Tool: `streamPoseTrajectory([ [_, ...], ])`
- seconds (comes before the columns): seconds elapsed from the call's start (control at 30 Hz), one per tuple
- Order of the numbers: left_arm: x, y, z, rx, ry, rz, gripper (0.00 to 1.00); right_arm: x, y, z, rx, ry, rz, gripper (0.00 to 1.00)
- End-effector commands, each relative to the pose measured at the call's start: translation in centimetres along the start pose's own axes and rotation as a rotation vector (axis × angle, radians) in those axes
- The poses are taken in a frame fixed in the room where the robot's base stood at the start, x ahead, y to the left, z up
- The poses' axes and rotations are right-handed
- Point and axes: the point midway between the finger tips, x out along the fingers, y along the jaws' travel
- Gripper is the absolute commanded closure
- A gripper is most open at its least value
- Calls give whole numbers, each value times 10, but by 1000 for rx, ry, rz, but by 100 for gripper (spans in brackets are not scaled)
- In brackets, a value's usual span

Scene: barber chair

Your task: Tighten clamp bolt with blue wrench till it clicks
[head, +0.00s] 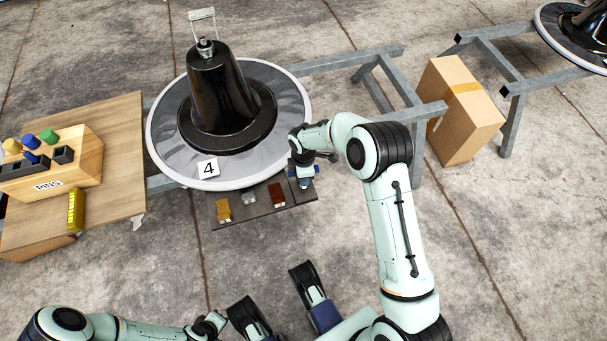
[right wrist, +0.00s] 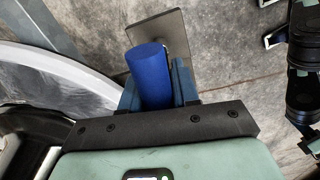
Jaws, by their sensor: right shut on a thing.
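My right gripper (head: 303,178) is over the right end of a dark tool board (head: 262,208), below the chair base. It is shut on the blue wrench (head: 304,183). In the right wrist view the wrench's blue cylindrical handle (right wrist: 150,75) sits between the fingers, over the board; its working end is hidden. The chair base is a glossy black cone (head: 222,95) on a round grey disc (head: 285,95). A metal collar (head: 206,47) with a pale bracket tops the cone. The clamp bolt is too small to make out.
Yellow (head: 223,209), grey (head: 249,197) and brown (head: 277,194) items sit on the board. A wooden table (head: 120,130) at left bears a pegged wooden box (head: 60,170). A cardboard box (head: 460,115) and grey metal frames (head: 375,90) stand right. A "4" card (head: 208,168) is on the disc.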

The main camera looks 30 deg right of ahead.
Motion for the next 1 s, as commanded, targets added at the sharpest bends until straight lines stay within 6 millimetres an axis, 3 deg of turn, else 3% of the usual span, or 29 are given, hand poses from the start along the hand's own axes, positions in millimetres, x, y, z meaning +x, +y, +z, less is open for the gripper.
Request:
streamPoseTrajectory([
  [0.23,0,0,0,0,0,0,100,-1,1,0,-224,1,2,100],
  [1.0,-32,6,-1,2,8,4,100,-52,1,0,-227,1,2,100],
])
